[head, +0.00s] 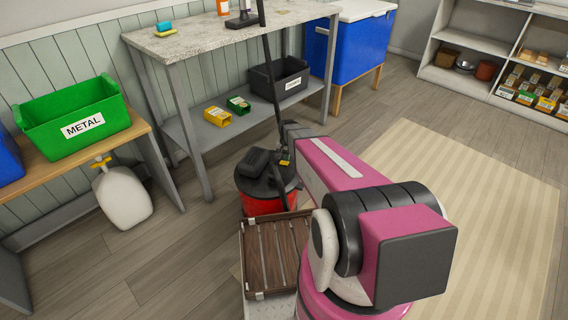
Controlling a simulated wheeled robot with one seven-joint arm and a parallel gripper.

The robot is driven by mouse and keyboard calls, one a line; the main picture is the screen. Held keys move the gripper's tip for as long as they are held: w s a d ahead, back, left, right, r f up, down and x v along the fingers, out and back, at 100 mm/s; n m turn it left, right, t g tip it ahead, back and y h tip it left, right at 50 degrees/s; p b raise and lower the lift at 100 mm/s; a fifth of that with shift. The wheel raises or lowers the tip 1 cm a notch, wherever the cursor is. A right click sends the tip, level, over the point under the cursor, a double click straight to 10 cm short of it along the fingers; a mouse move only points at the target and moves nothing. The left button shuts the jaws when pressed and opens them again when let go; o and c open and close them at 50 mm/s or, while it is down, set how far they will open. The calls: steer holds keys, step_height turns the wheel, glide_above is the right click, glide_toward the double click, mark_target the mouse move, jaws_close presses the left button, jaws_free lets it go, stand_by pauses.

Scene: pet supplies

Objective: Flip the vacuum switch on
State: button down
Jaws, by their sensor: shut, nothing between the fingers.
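The vacuum (268,201) stands on the floor in the middle of the head view, with a red drum and a black top (256,164). A small yellow part (285,162) shows at the right of its black top; I cannot tell whether it is the switch. A long black wand (268,65) rises above the vacuum. My pink and dark arm reaches from the lower right toward the vacuum and covers its right side. The end of my arm is hidden behind its own links, so my gripper does not show, nor does any contact with the vacuum.
A grey workbench (190,45) stands behind, with yellow and green boxes and a black bin (279,78) on its lower shelf. A green METAL bin (75,118) and white jug (122,196) are left. A slatted brown crate (274,252) is in front. The striped rug (490,200) is clear.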

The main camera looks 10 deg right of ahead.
mark_target(287, 163)
steer(key=shift+f, duration=1.3)
stand_by(1.0)
steer(key=shift+r, duration=3.5)
steer(key=s+r+n, duration=0.2)
steer(key=s+r, duration=0.4)
steer(key=s, duration=0.4)
steer(key=s+r+n, duration=0.2)
steer(key=s+r, duration=0.5)
steer(key=s, duration=0.4)
steer(key=shift+s+n, duration=0.15)
steer(key=shift+n, duration=0.25)
